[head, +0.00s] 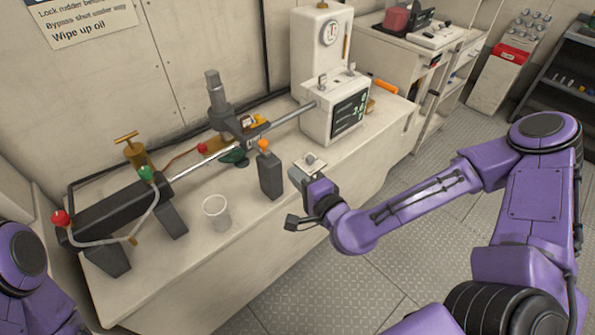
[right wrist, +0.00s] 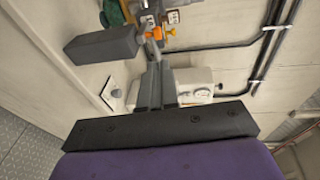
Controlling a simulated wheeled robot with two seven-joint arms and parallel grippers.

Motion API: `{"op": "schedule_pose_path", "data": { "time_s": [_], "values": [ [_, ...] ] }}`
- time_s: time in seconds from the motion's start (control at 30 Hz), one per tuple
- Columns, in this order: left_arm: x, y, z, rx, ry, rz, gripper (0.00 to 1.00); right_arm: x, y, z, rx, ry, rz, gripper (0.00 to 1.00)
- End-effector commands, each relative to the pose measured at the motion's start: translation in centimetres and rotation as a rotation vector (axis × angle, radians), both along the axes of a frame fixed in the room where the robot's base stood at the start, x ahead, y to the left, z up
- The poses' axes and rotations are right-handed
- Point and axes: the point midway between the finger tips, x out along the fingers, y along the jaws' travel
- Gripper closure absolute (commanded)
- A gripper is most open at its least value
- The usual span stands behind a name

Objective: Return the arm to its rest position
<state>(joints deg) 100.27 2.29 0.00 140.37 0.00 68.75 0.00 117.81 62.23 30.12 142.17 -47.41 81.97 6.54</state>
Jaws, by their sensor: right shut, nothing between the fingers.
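My right arm, purple, comes in from the right in the head view and reaches to the front edge of the bench (head: 245,222). Its gripper (head: 301,176) is beside a small white plate with a round knob (head: 311,160), and overlaps it in the picture; I cannot tell if they touch. In the right wrist view the two grey fingers (right wrist: 156,88) are together with nothing between them. A purple part of my left arm shows at the lower left of the head view. My left gripper is out of view.
A white cup (head: 216,212), a steering ram (head: 115,208) and a white gauge unit (head: 325,115) are on the bench. The floor (head: 330,285) in front is clear.

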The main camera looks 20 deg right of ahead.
Motion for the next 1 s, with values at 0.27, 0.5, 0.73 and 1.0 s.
{"op": "schedule_pose_path", "data": {
  "time_s": [0.27, 0.5, 0.73, 1.0],
  "values": [
    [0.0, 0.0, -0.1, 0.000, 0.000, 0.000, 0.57, 0.0, 0.0, 0.0, 0.000, 0.000, 0.000, 1.00],
    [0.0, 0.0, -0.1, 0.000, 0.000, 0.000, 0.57, -1.3, -0.2, -4.5, -0.073, 0.175, 0.005, 1.00],
    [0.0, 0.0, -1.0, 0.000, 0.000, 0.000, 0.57, -12.0, -1.1, -19.9, -0.429, 0.695, 0.149, 1.00],
    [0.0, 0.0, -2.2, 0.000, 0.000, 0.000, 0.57, -24.5, -10.0, -28.3, -0.985, 1.083, 0.304, 1.00]
  ]
}}
